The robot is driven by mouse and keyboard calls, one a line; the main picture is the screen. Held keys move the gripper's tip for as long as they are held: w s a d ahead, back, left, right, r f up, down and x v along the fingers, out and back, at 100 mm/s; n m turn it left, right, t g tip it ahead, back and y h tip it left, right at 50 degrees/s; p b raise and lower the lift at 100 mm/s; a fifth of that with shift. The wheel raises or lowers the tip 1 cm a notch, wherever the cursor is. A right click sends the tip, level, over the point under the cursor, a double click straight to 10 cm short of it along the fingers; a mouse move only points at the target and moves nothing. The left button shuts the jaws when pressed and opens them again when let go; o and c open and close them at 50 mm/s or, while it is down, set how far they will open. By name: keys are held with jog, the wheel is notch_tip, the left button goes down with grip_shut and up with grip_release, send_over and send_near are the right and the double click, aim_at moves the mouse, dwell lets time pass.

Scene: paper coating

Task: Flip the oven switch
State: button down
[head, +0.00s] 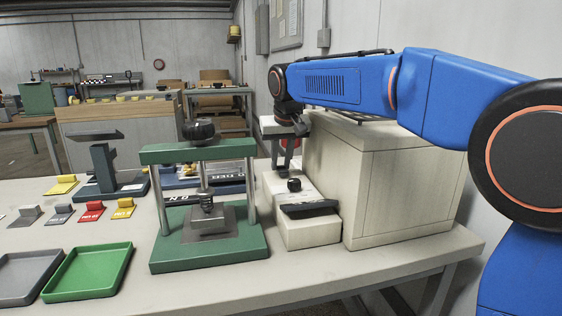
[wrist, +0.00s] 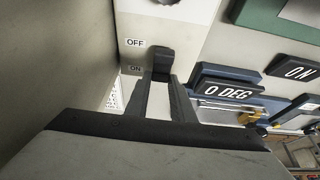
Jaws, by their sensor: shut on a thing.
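The oven is a large cream box (head: 390,195) at the right of the table in the head view. In the wrist view, the black oven switch (wrist: 160,56) stands on a pale panel beside an "OFF" label and an "ON" label. My gripper (wrist: 164,82) is shut on the switch, its narrow fingers reaching up to it. I cannot tell which label the switch is set to. In the head view my gripper (head: 286,158) points down beside the oven's left side; the switch cannot be made out there.
A lower cream unit with a black knob (head: 294,185) and a black handle (head: 308,209) stands before the oven. Left of it are a green press (head: 168,254), a green tray (head: 90,270) and small coloured blocks. A "0 DEG" plate (wrist: 228,90) shows in the wrist view.

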aim_at(283, 170)
jog(key=shift+w, duration=0.1)
jog(key=shift+w+a+f+g+h, duration=0.15)
jog(key=shift+w+g+h, duration=0.15)
jog(key=shift+g, duration=0.7)
jog(key=c, duration=1.5)
grip_release()
jog(key=s+r, duration=0.1)
jog(key=r, duration=0.4)
jog(key=s+r, duration=0.1)
jog(key=r, duration=0.5)
jog(key=s+d+r, duration=0.1)
jog(key=r, duration=0.5)
jog(key=shift+r, duration=0.1)
